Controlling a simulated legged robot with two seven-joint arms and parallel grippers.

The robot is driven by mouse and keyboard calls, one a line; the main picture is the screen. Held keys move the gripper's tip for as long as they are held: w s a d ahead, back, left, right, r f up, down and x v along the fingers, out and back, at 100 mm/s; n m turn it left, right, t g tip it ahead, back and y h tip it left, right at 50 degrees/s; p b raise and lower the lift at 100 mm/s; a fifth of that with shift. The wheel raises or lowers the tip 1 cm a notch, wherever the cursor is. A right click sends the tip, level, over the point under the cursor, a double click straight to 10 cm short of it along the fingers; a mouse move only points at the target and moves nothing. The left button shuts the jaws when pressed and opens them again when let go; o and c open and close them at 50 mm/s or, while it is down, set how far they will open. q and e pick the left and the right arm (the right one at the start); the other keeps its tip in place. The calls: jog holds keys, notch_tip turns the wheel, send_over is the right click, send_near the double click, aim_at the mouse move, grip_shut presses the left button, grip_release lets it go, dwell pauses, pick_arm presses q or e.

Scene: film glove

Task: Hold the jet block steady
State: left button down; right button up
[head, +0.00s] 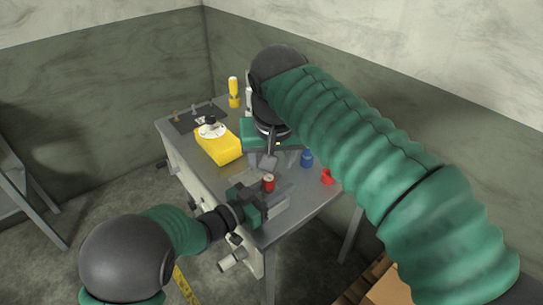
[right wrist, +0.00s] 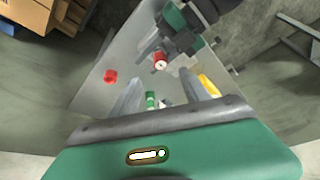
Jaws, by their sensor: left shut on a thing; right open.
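My left gripper (head: 262,200) reaches in from the front left, low over the table, and is shut on a small piece that I take to be the jet block, mostly hidden by its fingers. A red cylinder (head: 268,182) stands right at these fingers; it also shows in the right wrist view (right wrist: 160,62) with a pale top. My right gripper (head: 277,162) is open and empty, pointing down just behind the red cylinder. In the right wrist view, my left gripper (right wrist: 175,45) lies ahead at the top, beyond the right fingers.
The grey table (head: 215,178) also carries a yellow box (head: 219,149) with a round white-and-black top, a yellow bottle (head: 234,92), a dark panel (head: 197,118), a blue piece (head: 307,158) and a red piece (head: 327,176). Cardboard boxes (head: 388,288) stand on the floor at right.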

aim_at(270, 179)
jog(key=x, duration=1)
jog(key=shift+w+f, duration=0.1)
jog(key=shift+f, duration=0.25)
grip_shut()
